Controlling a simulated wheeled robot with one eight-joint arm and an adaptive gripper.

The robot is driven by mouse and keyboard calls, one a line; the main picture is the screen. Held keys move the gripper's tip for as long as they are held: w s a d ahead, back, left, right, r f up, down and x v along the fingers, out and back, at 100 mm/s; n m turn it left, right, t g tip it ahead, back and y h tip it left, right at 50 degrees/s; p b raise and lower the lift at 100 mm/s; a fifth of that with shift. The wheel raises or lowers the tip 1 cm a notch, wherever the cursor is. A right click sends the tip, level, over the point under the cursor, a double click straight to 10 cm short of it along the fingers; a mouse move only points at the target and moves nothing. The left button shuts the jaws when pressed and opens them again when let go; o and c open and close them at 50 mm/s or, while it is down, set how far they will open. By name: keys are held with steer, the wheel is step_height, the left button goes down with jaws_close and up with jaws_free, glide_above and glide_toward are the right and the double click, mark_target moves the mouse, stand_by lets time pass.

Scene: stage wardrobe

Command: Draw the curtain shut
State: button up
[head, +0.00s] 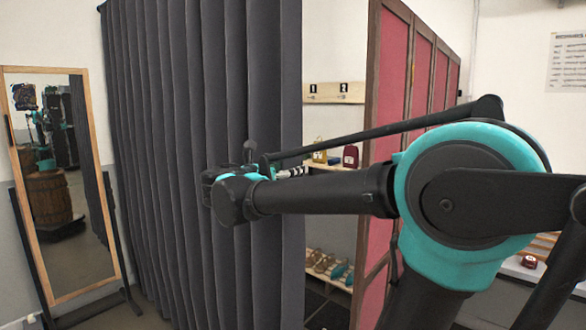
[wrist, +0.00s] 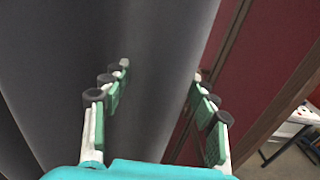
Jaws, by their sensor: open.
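The dark grey pleated curtain (head: 170,110) hangs from the upper left to the middle of the head view. Right of its free edge, a gap remains between it and the red wood-framed screen (head: 390,100). My gripper (head: 293,171) is in front of the curtain near that edge, partly hidden by my wrist. In the wrist view my gripper (wrist: 160,72) is open, with nothing clamped between its fingers. The curtain (wrist: 60,50) fills the left and middle there, and its edge shows between the fingers. I cannot tell whether they touch it.
Through the gap show a hook rail (head: 335,93), a shelf with small items (head: 330,165) and shoes (head: 328,268) low down. A standing mirror (head: 75,200) is at the left. The red screen (wrist: 222,45) stands close right of my fingers in the wrist view.

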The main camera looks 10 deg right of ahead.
steer(key=shift+w+d, duration=0.4)
steer(key=shift+d, duration=0.15)
steer(key=shift+c, duration=0.3)
jaws_close()
